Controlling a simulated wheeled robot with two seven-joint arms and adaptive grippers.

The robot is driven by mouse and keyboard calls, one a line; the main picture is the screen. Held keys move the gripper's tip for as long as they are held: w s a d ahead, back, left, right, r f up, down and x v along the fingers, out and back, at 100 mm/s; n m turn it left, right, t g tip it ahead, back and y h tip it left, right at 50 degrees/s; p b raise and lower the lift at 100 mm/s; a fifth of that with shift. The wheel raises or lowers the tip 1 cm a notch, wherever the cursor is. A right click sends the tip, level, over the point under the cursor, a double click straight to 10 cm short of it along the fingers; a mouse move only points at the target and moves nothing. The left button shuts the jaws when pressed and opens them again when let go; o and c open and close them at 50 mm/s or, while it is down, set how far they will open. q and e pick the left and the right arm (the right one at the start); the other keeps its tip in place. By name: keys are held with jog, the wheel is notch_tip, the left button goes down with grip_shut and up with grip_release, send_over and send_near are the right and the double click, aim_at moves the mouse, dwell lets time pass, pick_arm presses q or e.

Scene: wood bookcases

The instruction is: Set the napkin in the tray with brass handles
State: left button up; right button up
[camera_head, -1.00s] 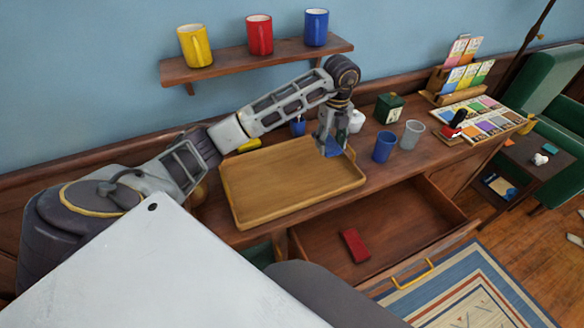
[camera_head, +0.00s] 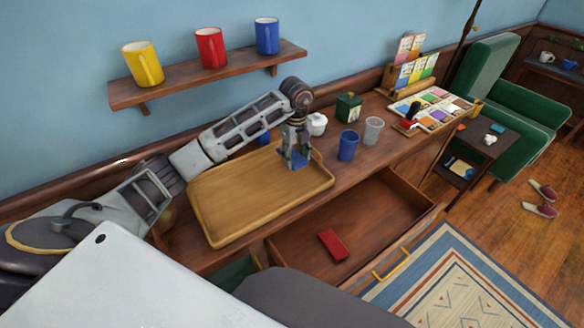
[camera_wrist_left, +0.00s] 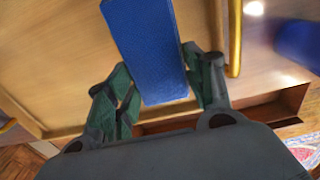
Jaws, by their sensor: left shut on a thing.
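A blue folded napkin (camera_head: 297,160) is held in my left gripper (camera_head: 294,157), which is shut on it. The napkin is over the right end of the wooden tray (camera_head: 225,222); whether it touches the tray floor I cannot tell. In the left wrist view the blue napkin (camera_wrist_left: 150,50) stretches out between the fingers, above the tray's pale wood (camera_wrist_left: 60,60). A brass handle (camera_wrist_left: 235,40) shows at the tray's edge there. My right gripper is not in view.
A blue cup (camera_head: 348,146) and a grey cup (camera_head: 373,131) stand right of the tray. A white pot (camera_head: 317,124) and a green box (camera_head: 349,107) stand behind. An open drawer (camera_head: 380,215) holds a red item (camera_head: 333,245). A shelf (camera_head: 215,76) with mugs hangs above.

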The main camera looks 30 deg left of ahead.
aim_at(295, 173)
pick_arm(q)
jog(key=shift+f, duration=0.9)
jog(key=shift+f, duration=0.1)
jog(key=shift+f, duration=1.8)
jog(key=shift+f, duration=0.1)
jog(key=o, duration=0.8)
jog(key=shift+o, duration=0.2)
notch_tip(295, 173, up, 12)
jog(key=shift+r, duration=0.15)
